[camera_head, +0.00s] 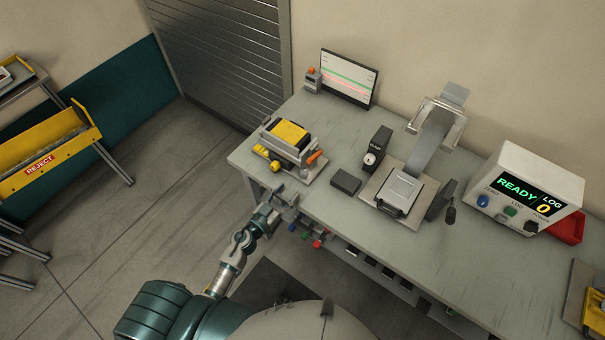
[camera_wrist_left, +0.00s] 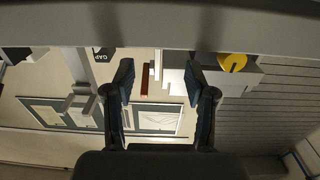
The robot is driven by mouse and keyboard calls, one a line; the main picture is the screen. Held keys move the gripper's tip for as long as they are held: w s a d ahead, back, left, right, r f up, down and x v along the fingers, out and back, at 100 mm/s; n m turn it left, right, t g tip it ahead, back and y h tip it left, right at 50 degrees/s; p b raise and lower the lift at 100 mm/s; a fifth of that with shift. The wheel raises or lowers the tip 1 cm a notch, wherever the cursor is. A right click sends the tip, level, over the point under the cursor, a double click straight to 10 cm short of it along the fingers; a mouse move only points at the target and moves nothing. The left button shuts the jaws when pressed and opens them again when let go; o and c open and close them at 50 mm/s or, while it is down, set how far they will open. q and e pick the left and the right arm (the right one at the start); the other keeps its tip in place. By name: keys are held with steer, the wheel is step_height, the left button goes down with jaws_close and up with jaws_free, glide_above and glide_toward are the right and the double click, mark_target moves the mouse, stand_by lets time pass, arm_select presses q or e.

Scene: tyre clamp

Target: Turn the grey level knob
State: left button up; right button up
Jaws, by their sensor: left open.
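A dark grey knob (camera_head: 531,227) is on the front of the white display box (camera_head: 535,182), right of a blue and a green button; its label is too small to read, so I cannot tell whether it is the level knob. My left gripper (camera_head: 281,202) is at the table's front-left edge, below the fixture with the yellow block, far left of that box. In the left wrist view, its two dark fingers (camera_wrist_left: 160,85) stand apart, with nothing seen held between them. My right gripper is not in view.
The fixture with the yellow block (camera_head: 289,133) is just beyond the left gripper. A black gauge (camera_head: 377,148) and a lever clamp (camera_head: 402,190) stand mid-table. Coloured knobs (camera_head: 317,243) show below the front edge. A yellow reject tray (camera_head: 45,160) is at far left.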

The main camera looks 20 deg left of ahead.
mark_target(302, 175)
arm_select(q)
steer(key=x, duration=0.8)
steer(key=shift+w+a, duration=0.15)
steer(key=shift+w+d, duration=0.25)
steer(key=shift+w, duration=0.2)
jaws_close()
steer(key=shift+y, duration=0.3)
